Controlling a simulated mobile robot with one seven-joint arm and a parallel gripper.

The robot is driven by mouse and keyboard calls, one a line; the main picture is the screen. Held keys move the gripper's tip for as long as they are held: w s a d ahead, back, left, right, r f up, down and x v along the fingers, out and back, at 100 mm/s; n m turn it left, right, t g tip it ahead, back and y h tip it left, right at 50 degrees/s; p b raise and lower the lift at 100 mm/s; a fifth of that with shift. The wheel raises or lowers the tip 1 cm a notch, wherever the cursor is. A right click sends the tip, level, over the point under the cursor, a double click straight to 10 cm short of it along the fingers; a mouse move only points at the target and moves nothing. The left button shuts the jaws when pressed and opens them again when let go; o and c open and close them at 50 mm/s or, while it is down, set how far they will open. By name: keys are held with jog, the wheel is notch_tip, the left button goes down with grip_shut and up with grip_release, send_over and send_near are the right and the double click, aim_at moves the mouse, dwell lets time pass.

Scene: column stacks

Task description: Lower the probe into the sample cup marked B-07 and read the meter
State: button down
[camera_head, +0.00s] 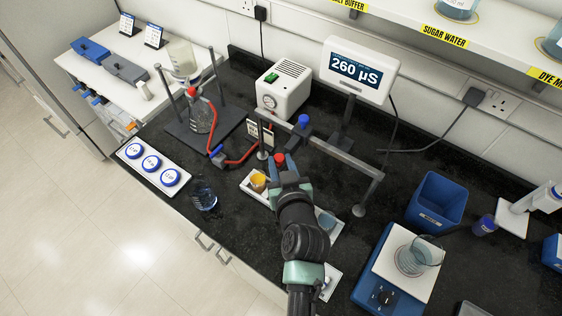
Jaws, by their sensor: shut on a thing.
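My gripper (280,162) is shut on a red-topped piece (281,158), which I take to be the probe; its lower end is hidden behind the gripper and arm. The meter (358,70) on its stand reads 260 µS. A white tray (247,187) lies below the gripper, partly covered by my arm. A yellow-orange cup (258,183) stands at its left, and a grey-blue cup (327,222) shows right of my arm. Any cup between them is hidden. I cannot read a B-07 mark on any cup, nor tell whether the probe is in one.
A grey metal rail (345,163) on posts spans just behind and right of my gripper. Right are a blue bin (436,201) and a scale (378,282).

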jog(key=shift+r, duration=0.1)
notch_tip(320, 180, up, 6)
jog(key=p, duration=0.3)
jog(key=shift+w+r, duration=0.1)
jog(key=c, duration=0.9)
grip_release()
jog(key=o, duration=0.3)
jog(key=shift+s, duration=0.2)
